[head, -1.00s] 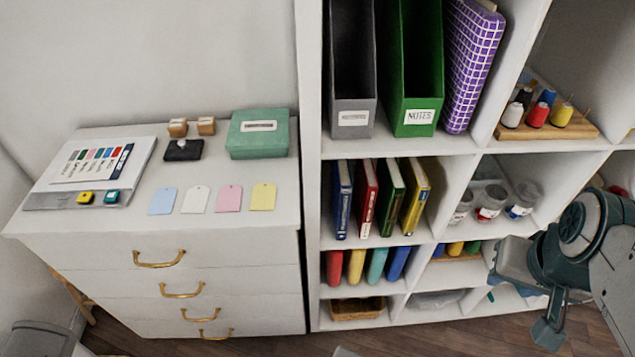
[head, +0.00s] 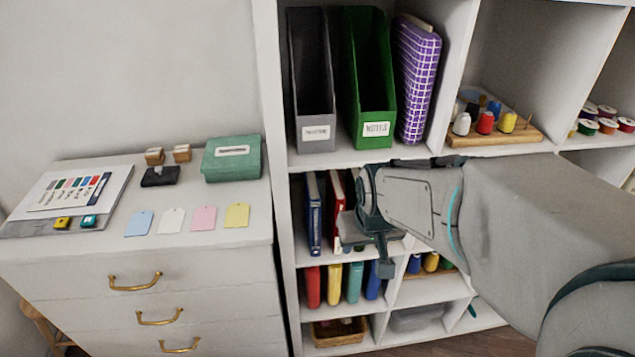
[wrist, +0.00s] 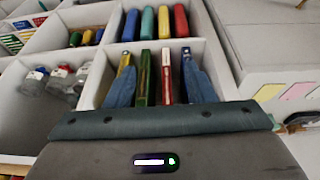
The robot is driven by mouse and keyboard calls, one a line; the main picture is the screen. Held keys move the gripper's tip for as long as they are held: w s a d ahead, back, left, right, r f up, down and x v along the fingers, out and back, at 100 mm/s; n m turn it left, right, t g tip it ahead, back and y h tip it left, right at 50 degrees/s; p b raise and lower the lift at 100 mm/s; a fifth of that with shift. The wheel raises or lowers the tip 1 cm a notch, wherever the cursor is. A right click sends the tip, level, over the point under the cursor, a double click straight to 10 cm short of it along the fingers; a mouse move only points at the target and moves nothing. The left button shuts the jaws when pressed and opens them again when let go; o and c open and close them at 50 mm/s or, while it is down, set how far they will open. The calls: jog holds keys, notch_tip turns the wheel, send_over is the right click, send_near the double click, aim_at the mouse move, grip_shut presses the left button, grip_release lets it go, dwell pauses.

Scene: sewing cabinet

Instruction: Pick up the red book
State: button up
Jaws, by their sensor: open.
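The red book (head: 337,191) stands upright in the middle shelf compartment, just right of the blue book (head: 314,210). In the wrist view, the red book (wrist: 166,72) shows as a narrow spine between the green book (wrist: 144,75) and the blue book. My gripper (wrist: 160,88) is open there, its fingers either side of the red and green books. Nothing is held; I cannot tell whether a finger touches a book.
White shelf dividers (head: 289,250) bound the compartment. A drawer cabinet (head: 200,262) stands at left.

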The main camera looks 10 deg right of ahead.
aim_at(341, 207)
jog(key=shift+t, duration=0.3)
jog(key=w+f, duration=0.3)
jog(key=w, duration=0.3)
jog(key=w+f+p, duration=0.1)
jog(key=w+f, duration=0.2)
jog(key=w, duration=0.3)
jog(key=w+f, duration=0.3)
jog(key=w, duration=0.4)
jog(key=shift+w+a+p, duration=0.1)
jog(key=shift+p, duration=0.3)
jog(key=shift+w+f, duration=0.25)
jog(key=shift+f, duration=0.3)
grip_shut()
jog(key=shift+r, duration=0.1)
